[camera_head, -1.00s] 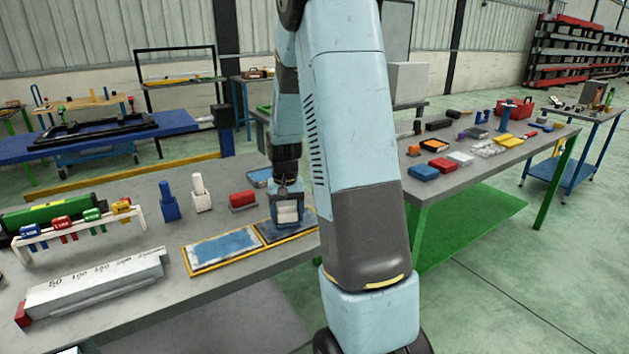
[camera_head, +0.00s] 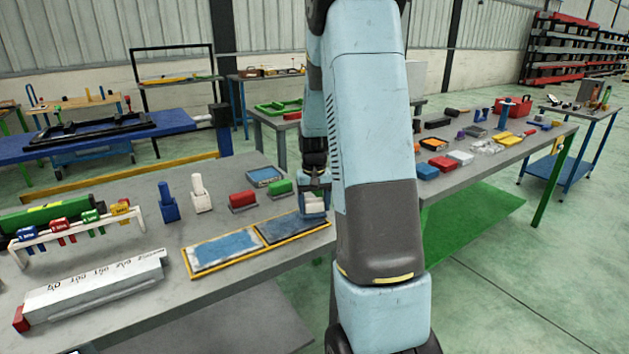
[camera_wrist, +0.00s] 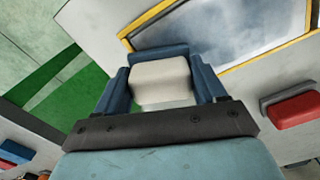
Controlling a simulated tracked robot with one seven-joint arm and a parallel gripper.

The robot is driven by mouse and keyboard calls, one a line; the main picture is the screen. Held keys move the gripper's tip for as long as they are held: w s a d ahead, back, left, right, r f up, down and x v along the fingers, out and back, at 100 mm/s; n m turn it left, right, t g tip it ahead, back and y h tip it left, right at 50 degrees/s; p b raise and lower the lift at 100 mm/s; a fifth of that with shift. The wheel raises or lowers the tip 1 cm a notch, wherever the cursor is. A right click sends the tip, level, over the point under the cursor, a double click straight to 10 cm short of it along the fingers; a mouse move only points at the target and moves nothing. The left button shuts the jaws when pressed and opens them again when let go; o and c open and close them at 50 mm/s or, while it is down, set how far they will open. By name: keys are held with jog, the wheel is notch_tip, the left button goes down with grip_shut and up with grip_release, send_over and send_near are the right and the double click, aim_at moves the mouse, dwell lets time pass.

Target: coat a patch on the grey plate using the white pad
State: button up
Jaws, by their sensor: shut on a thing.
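My gripper (camera_head: 315,196) is shut on the white pad (camera_head: 316,207), at the right end of the yellow-edged panels on the near bench. In the wrist view the pad (camera_wrist: 161,82) sits between blue fingers, beside a corner of the yellow edging. The grey plate (camera_head: 288,229) is the right panel and has a blue-grey face. The left panel (camera_head: 224,249) has a blue patch with a paler grey margin. In the wrist view a plate (camera_wrist: 235,32) looks cloudy and pale blue-grey. I cannot tell whether the pad touches the surface.
Behind the panels stand a red block (camera_head: 242,200), a green block (camera_head: 280,187), a blue-topped tray (camera_head: 264,177), a white bottle-like thing (camera_head: 200,194) and a blue one (camera_head: 168,203). A rack (camera_head: 75,232) and a long pale bar (camera_head: 95,290) lie left.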

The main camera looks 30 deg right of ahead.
jog(key=shift+a+r, duration=0.15)
jog(key=shift+r, duration=3.6)
